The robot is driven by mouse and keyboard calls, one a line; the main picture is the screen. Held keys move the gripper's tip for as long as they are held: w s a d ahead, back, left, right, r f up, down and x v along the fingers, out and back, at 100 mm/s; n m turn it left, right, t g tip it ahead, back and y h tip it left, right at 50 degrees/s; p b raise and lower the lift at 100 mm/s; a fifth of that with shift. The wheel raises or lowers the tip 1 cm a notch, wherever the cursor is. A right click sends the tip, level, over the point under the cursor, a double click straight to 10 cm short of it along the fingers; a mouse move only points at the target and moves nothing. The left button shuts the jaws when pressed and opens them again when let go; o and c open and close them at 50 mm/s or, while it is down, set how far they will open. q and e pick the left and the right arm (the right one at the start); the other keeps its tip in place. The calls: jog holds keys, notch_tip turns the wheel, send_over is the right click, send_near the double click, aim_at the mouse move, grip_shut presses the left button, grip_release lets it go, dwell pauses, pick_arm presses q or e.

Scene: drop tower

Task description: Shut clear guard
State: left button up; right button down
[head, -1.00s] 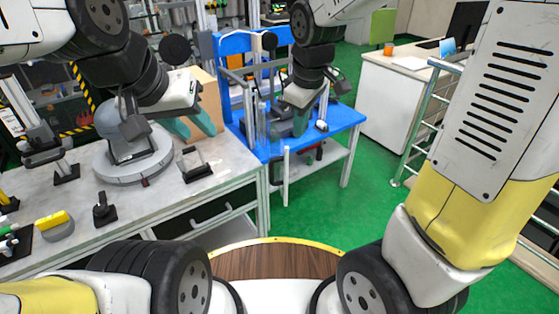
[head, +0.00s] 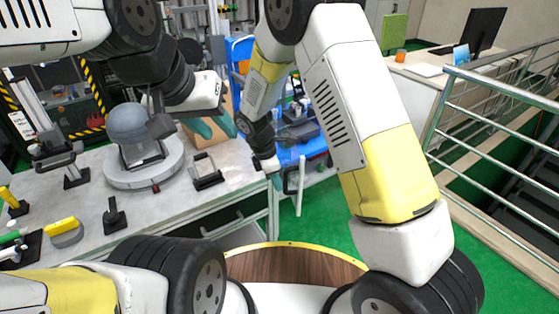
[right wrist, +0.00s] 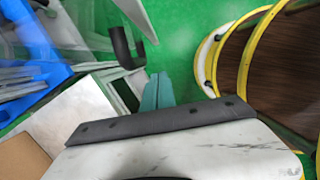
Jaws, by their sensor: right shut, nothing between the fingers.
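The clear guard (right wrist: 72,22) shows as a see-through panel at the upper left of the right wrist view, with a black bar handle (right wrist: 122,48) near it. In the head view the black handle (head: 291,181) is at the blue table's front corner, beside a white upright strip (head: 300,186); the panel is hard to make out there. My right gripper (head: 276,181) is beside the handle. Its teal fingers (right wrist: 158,90) are together and empty, apart from the handle in the wrist view. My left gripper (head: 212,128) is open and empty over the grey bench.
The blue table (head: 288,155) is partly hidden by my right arm. The grey bench (head: 235,170) holds a domed device (head: 130,125), a black-handled fixture (head: 206,175) and a yellow block (head: 62,227). A metal railing (head: 500,100) runs along the right. Green floor lies between.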

jog(key=w+d+f, duration=0.1)
jog(key=d+f, duration=0.3)
jog(key=d, duration=0.1)
jog(key=shift+w+f, duration=0.3)
jog(key=shift+f, duration=0.05)
